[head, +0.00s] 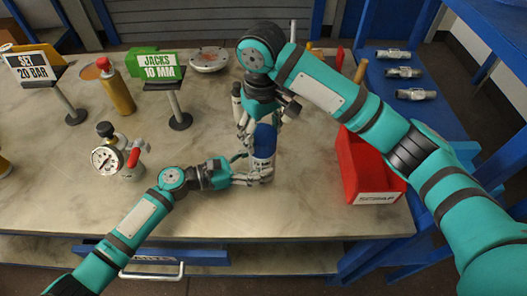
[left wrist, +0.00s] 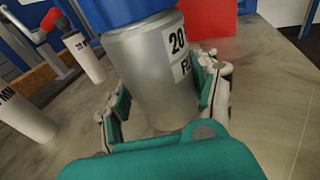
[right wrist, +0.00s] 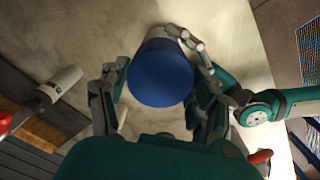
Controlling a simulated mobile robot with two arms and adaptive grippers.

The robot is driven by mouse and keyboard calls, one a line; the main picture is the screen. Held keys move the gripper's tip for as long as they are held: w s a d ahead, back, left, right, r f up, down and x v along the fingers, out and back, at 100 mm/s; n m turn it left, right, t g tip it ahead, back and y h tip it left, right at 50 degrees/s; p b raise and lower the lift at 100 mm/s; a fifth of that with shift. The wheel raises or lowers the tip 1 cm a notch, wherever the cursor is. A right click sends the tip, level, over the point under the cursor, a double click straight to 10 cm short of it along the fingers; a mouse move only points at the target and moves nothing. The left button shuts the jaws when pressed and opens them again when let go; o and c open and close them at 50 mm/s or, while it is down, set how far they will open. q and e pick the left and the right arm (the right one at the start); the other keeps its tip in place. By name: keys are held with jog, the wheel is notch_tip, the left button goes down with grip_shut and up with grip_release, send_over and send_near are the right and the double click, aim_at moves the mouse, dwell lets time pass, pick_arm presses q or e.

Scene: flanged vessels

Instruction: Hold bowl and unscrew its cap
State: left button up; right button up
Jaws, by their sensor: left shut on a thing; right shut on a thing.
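The bowl is a grey metal cylinder (left wrist: 145,75) with a white printed label, standing upright on the bench. In the head view, little of the bowl (head: 263,163) shows between the fingers. Its blue cap (head: 264,138) sits on top, and the cap's round top (right wrist: 160,75) faces the right wrist camera. My left gripper (head: 262,174) is shut around the bowl's lower body, with a finger on each side. My right gripper (head: 262,134) comes down from above and is shut on the cap. Any gap between cap and bowl is too small to tell.
A red bin (head: 362,165) stands close right of the bowl. A pressure gauge (head: 105,160) with a red-handled valve stands to the left. Behind are a "JACKS 10 MM" sign (head: 160,68), an amber bottle (head: 117,90) and a flange disc (head: 208,59).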

jog(key=n, duration=1.2)
jog(key=shift+n, duration=0.3)
jog(key=shift+r, duration=0.15)
jog(key=shift+r, duration=0.2)
jog(key=shift+r, duration=0.75)
jog(key=shift+r, duration=0.25)
jog(key=shift+r, duration=2.45)
